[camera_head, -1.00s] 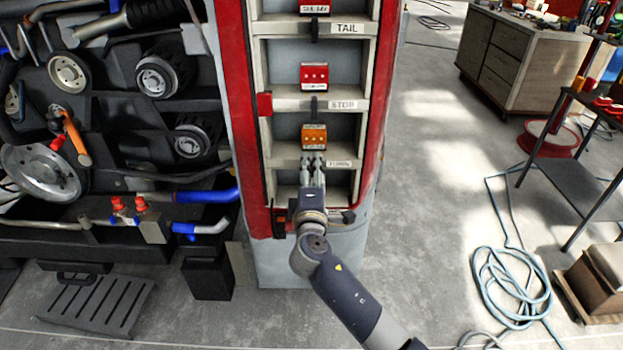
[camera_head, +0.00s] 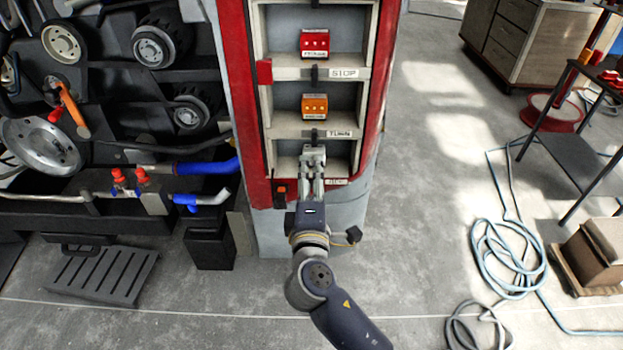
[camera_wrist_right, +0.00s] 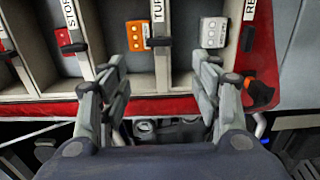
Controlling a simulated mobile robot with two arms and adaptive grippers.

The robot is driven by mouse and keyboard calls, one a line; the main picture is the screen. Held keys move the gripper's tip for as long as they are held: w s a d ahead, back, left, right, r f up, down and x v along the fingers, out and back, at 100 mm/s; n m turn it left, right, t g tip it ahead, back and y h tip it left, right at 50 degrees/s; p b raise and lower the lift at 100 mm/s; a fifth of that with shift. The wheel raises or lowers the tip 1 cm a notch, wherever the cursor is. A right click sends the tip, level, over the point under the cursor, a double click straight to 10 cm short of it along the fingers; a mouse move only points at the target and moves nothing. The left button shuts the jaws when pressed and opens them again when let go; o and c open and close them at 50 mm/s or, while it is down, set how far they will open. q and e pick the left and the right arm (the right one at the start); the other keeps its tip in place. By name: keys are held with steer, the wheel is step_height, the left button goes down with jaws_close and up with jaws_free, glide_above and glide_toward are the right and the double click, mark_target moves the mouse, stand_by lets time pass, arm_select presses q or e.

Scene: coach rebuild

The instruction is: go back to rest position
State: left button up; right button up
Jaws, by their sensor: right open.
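My right gripper (camera_head: 313,152) is open and empty in the head view, in front of the lowest compartment of a red-edged rack (camera_head: 230,80). Its fingers point at the rack in the right wrist view (camera_wrist_right: 160,72), with a wide gap between them. An orange unit (camera_head: 314,105) sits in the compartment labelled TURN, and a red unit (camera_head: 314,42) in the one labelled STOP. A white unit (camera_wrist_right: 212,32) shows in the right wrist view, in the last compartment; the gripper hides it in the head view. My left gripper is not in view.
Machine parts and pipes (camera_head: 115,190) fill the left side. A cabinet (camera_head: 515,40), a dark stand (camera_head: 570,150), a coiled hose (camera_head: 510,255) and a brown box (camera_head: 600,250) are on the right. The floor between rack and hose is clear.

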steer(key=shift+f, duration=0.1)
stand_by(0.3)
